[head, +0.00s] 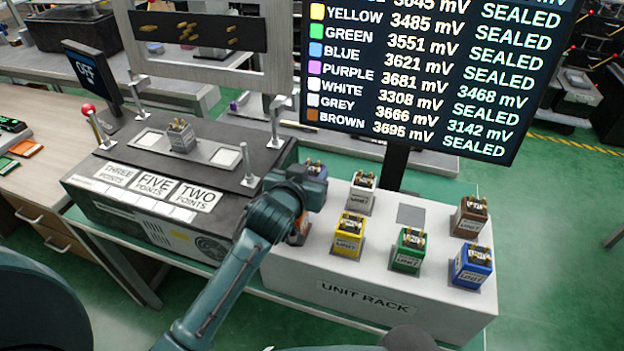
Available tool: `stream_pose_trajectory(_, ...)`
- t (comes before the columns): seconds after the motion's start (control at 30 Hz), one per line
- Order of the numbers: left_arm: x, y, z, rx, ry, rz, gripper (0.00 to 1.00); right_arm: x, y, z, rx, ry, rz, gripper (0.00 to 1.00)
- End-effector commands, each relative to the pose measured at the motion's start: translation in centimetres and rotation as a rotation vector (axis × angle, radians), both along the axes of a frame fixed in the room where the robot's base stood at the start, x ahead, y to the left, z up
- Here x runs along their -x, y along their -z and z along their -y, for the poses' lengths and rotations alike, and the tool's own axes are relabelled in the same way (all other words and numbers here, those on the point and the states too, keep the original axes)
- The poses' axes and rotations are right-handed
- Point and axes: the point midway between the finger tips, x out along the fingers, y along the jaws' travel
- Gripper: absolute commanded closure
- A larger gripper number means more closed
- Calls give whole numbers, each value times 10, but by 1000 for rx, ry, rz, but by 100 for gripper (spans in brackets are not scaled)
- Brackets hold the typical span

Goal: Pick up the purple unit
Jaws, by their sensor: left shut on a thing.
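No purple unit can be made out. My left gripper (308,188) is over the left end of the unit rack (365,300), with my arm covering much of that area. The fingertips are hidden. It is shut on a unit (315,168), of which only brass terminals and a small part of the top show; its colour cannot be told. A reddish-orange unit (301,229) is partly hidden behind my arm. My right gripper is not in view.
The rack also holds white (361,194), yellow (349,236), green (408,251), blue (472,268) and brown (469,218) units, around an empty slot (410,214). A grey unit (181,136) sits in the lever fixture (215,153). A large screen (430,75) stands behind the rack.

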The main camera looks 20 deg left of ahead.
Motion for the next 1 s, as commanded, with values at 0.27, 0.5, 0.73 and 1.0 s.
stream_pose_trajectory(0.27,0,-1,0,0,0,1,83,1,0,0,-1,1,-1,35)
stream_pose_trajectory(0.5,-1,-21,0,1,0,6,83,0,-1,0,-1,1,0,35)
stream_pose_trajectory(0.73,-1,-69,0,2,0,8,83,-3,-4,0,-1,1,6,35)
stream_pose_trajectory(1.0,0,-99,0,1,0,3,83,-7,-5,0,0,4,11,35)
